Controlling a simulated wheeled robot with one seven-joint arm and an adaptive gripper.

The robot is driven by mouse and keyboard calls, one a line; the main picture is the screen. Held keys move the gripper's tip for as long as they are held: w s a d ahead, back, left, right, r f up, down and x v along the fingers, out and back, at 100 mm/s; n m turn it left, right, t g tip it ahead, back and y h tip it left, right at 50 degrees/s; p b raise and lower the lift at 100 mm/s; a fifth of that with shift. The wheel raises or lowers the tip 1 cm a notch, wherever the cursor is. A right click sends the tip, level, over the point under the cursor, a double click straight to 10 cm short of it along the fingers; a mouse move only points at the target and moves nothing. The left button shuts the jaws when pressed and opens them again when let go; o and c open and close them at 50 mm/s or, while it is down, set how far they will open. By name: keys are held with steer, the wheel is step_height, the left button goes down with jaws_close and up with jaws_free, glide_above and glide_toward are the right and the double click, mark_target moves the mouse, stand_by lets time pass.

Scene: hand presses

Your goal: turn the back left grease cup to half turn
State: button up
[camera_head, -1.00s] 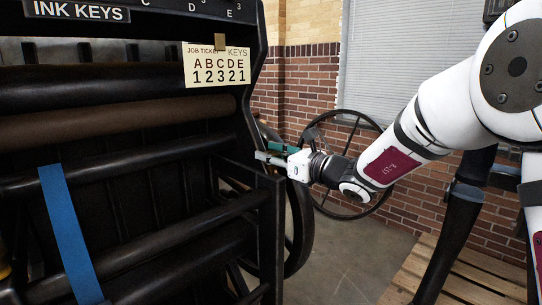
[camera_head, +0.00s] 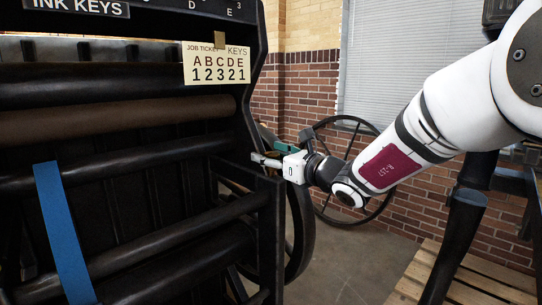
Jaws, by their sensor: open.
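My gripper (camera_head: 265,152) is open and empty. It points left, just right of the press's right side frame, above a dark corner post. The black hand press (camera_head: 120,145) fills the left half of the view, with dark rollers and a brown roller (camera_head: 110,125) across it. I cannot make out any grease cup in this view; the back left of the press is not shown.
A job ticket (camera_head: 217,65) hangs at the press's upper right, under the ink keys sign (camera_head: 80,6). A blue strap (camera_head: 65,230) hangs at lower left. A spoked wheel (camera_head: 375,190) stands behind my arm. A wooden pallet (camera_head: 460,270) lies at lower right.

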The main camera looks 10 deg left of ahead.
steer(key=shift+d, duration=0.1)
steer(key=v, duration=1.1)
steer(key=shift+s+d, duration=0.25)
steer(key=shift+s, duration=0.1)
steer(key=shift+f, duration=0.1)
